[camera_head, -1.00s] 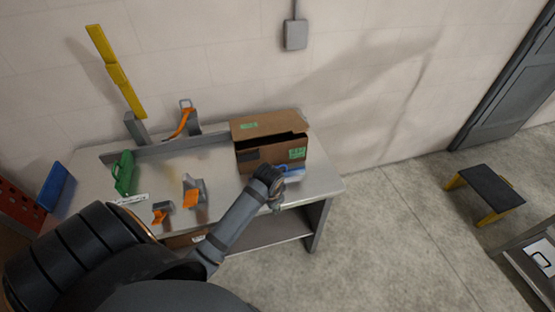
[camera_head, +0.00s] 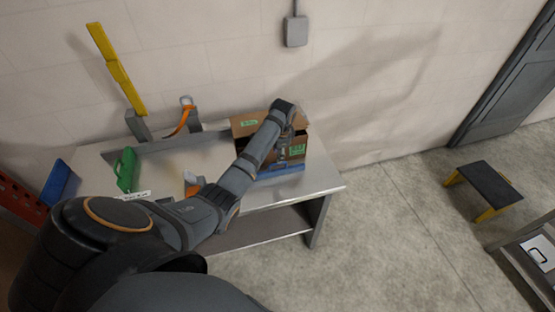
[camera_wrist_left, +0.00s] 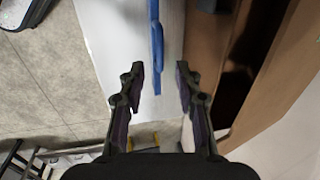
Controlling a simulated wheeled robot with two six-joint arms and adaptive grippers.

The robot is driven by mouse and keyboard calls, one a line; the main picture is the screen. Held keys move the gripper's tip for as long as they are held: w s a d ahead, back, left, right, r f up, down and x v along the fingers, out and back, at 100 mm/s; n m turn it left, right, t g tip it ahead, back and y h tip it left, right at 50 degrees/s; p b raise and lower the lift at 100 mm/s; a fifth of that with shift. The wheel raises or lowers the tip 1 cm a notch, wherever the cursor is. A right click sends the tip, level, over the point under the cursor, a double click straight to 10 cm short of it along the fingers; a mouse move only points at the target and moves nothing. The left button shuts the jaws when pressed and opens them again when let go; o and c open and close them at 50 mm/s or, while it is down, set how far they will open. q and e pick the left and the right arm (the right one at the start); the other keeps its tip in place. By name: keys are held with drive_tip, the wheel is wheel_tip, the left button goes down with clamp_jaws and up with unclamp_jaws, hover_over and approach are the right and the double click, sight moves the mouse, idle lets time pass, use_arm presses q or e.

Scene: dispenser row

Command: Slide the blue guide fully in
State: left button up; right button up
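The blue guide (camera_head: 282,169) is a low blue strip on the table, along the front of the cardboard box. In the left wrist view the blue guide (camera_wrist_left: 157,40) is a narrow bar running from the top edge down to a spot just beyond the fingertips. My left gripper (camera_head: 284,154) is in front of the box, above the guide, and hides part of both. Whether a finger touches the guide cannot be told. My right gripper is not in view.
The open cardboard box (camera_head: 246,128) stands close behind the guide. A green part (camera_head: 126,170), an orange-and-grey holder (camera_head: 184,121) and a tall yellow piece (camera_head: 117,72) are at the table's left. Bare tabletop (camera_head: 318,175) lies right of the box.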

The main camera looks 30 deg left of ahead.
use_arm(q)
hover_over(277, 171)
wheel_tip(277, 171, down, 6)
drive_tip(key=shift+d+r, duration=0.1)
drive_tip(key=shift+r, duration=0.05)
drive_tip(key=shift+c, duration=0.3)
clamp_jaws()
